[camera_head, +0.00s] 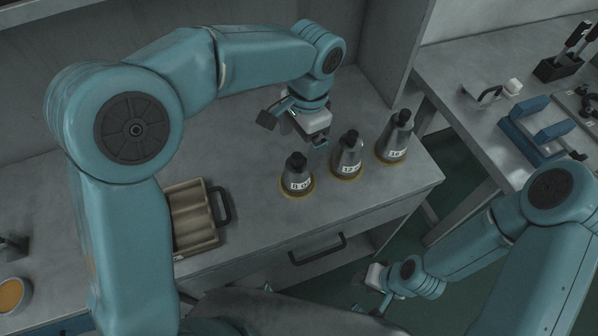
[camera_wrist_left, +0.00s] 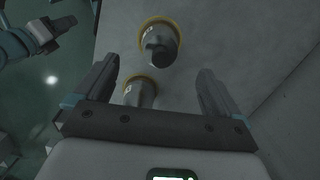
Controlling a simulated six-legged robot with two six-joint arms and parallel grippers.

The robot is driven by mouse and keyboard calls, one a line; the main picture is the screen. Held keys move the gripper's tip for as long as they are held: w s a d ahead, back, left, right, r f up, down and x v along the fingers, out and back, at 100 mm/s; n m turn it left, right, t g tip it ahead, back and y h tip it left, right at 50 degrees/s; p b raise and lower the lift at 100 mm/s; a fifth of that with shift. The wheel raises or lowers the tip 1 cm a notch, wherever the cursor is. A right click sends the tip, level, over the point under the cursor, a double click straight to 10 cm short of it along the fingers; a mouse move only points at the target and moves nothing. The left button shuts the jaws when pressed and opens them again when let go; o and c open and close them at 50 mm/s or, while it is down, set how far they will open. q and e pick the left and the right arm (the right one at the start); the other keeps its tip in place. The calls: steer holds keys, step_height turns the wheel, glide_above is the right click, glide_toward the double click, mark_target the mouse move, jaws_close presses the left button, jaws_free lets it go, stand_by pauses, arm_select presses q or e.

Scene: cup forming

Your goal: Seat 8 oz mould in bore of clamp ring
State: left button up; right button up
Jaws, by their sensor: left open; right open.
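The 8 oz mould (camera_head: 297,183), a dark-topped metal cone with a yellow rim at its base, stands upright on the grey counter. My left gripper (camera_head: 318,140) is open and empty, behind and slightly right of it, near the 12 oz mould. In the left wrist view the open fingers (camera_wrist_left: 157,88) frame a lower mould (camera_wrist_left: 140,93), with another mould (camera_wrist_left: 160,48) beyond; their labels are not readable there. My right gripper (camera_head: 368,300) is open and low in front of the counter, partly hard to make out. I cannot identify the clamp ring in these views.
The 12 oz mould (camera_head: 347,160) and 16 oz mould (camera_head: 394,142) stand in a row to the right. A tan tray with a dark handle (camera_head: 194,214) lies left on the counter. A blue fixture (camera_head: 540,127) sits on the right bench. A gap separates counter and bench.

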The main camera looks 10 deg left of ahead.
mark_target(296, 156)
arm_select(q)
steer(key=f, duration=0.4)
steer(key=shift+s+a+f, duration=0.15)
steer(key=shift+a, duration=0.2)
step_height(296, 156, down, 6)
steer(key=shift+r, duration=0.25)
steer(key=shift+s+r, duration=0.1)
steer(key=shift+s, duration=0.05)
steer(key=c, duration=1.4)
steer(key=shift+c, duration=1.1)
steer(key=shift+r, duration=0.1)
